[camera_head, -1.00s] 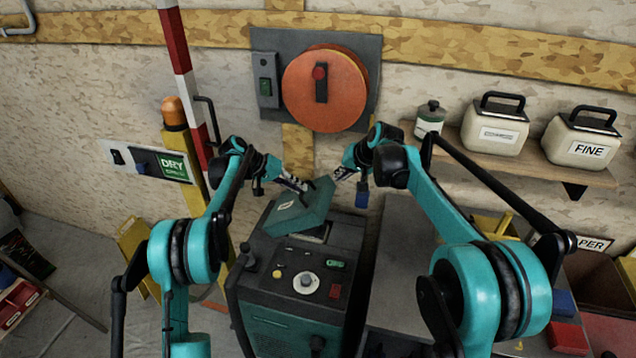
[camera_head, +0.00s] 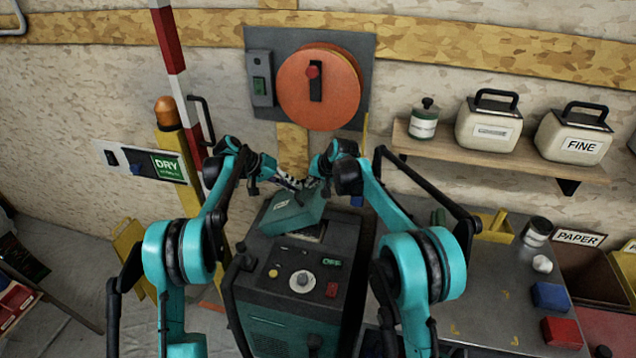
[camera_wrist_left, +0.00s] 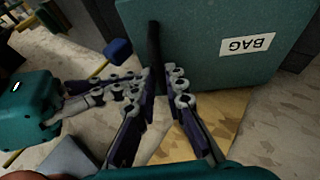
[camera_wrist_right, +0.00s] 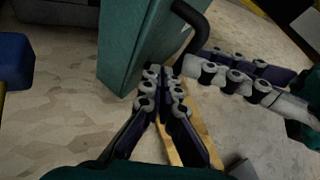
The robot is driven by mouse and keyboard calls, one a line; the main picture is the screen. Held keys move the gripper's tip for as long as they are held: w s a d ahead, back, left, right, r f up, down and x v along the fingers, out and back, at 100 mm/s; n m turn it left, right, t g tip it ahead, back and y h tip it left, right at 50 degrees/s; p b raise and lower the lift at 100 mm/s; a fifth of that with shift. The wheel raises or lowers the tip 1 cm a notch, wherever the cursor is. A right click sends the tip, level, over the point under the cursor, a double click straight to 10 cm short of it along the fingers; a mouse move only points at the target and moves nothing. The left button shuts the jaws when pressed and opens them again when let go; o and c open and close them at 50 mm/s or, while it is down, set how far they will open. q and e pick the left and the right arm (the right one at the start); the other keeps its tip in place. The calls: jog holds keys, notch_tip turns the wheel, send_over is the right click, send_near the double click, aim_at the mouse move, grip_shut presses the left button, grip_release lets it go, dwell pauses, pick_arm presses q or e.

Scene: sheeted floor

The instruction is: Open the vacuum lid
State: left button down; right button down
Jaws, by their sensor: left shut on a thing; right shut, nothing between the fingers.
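The vacuum (camera_head: 262,290) is a dark box with a teal front. Its teal lid (camera_head: 285,217) is tilted up, with a dark opening showing beneath its right side. The lid also shows in the left wrist view (camera_wrist_left: 195,75), with a BAG label, and in the right wrist view (camera_wrist_right: 130,55). My left gripper (camera_head: 291,184) is shut on the lid's black handle (camera_wrist_left: 154,40) at the lid's raised edge. My right gripper (camera_head: 313,184) is shut and empty, close beside the lid and handle in the right wrist view (camera_wrist_right: 160,74); contact is unclear.
A wall panel with an orange disc (camera_head: 318,88) is behind the vacuum. A grey bench (camera_head: 490,290) on the right holds a jar (camera_head: 537,232), a blue block (camera_head: 550,296) and a red block (camera_head: 562,331). A striped pole (camera_head: 172,50) stands left.

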pick_arm(q)
jog(key=shift+a+f, duration=0.2)
jog(key=shift+a, duration=0.1)
pick_arm(e)
jog(key=shift+w+a+r, duration=0.15)
jog(key=shift+a+r, duration=0.25)
jog(key=shift+a, duration=0.25)
pick_arm(q)
jog(key=c, duration=1.7)
grip_release()
jog(key=shift+c, duration=0.2)
jog(key=shift+o, duration=0.8)
jog(key=shift+a, duration=0.1)
pick_arm(e)
jog(key=shift+a, duration=0.2)
pick_arm(q)
jog(key=shift+r, duration=0.1)
pick_arm(e)
jog(key=shift+d, duration=0.1)
